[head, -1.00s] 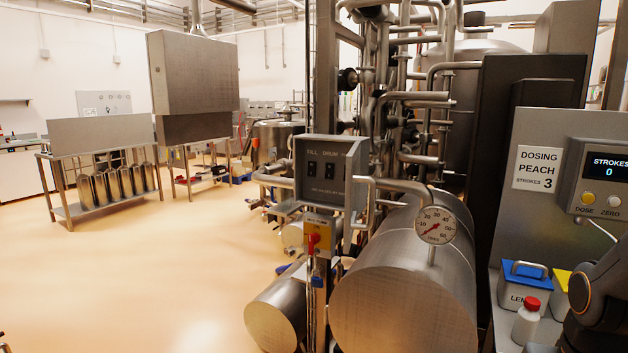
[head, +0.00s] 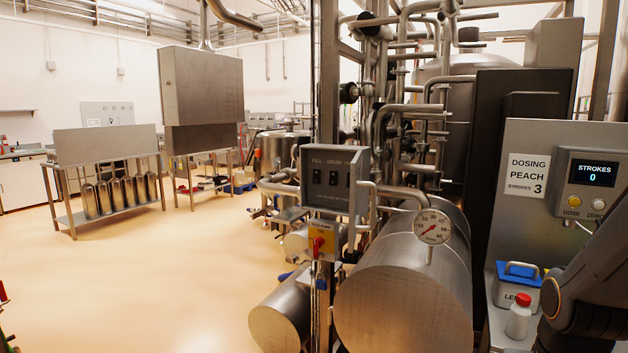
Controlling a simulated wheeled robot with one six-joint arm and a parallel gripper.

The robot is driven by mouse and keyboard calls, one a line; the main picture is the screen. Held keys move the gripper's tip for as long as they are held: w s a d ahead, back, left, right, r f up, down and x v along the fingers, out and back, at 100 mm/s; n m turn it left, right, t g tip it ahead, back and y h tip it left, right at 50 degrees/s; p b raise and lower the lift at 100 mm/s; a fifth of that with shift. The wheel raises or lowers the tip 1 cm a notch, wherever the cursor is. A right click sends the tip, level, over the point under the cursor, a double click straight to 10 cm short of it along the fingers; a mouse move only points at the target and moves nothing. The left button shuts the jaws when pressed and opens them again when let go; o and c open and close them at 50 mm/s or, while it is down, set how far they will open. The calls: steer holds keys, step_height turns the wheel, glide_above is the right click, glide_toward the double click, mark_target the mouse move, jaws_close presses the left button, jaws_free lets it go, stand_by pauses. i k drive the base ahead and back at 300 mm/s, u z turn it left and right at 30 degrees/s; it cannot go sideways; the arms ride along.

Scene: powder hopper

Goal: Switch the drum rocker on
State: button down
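A grey control box (head: 335,182) on a post stands near the middle of the head view. Its face carries the labels FILL and DRUM above dark rockers. The drum rocker (head: 333,178) is a small black switch under the right label. Its on or off position is too small to tell. My gripper is out of view; only a dark link of my arm shows at the lower right, apart from the box.
Below the box is a yellow panel with a red handle (head: 318,246). A dial gauge (head: 432,227) sits before a large steel drum (head: 405,285). At right are a dosing panel (head: 528,176), a blue-lidded box (head: 517,286) and a red-capped bottle (head: 519,316). Open floor lies left.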

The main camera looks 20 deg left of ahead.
mark_target(334, 175)
steer(key=u, duration=0.8)
steer(key=i, duration=0.5)
steer(key=u, duration=0.05)
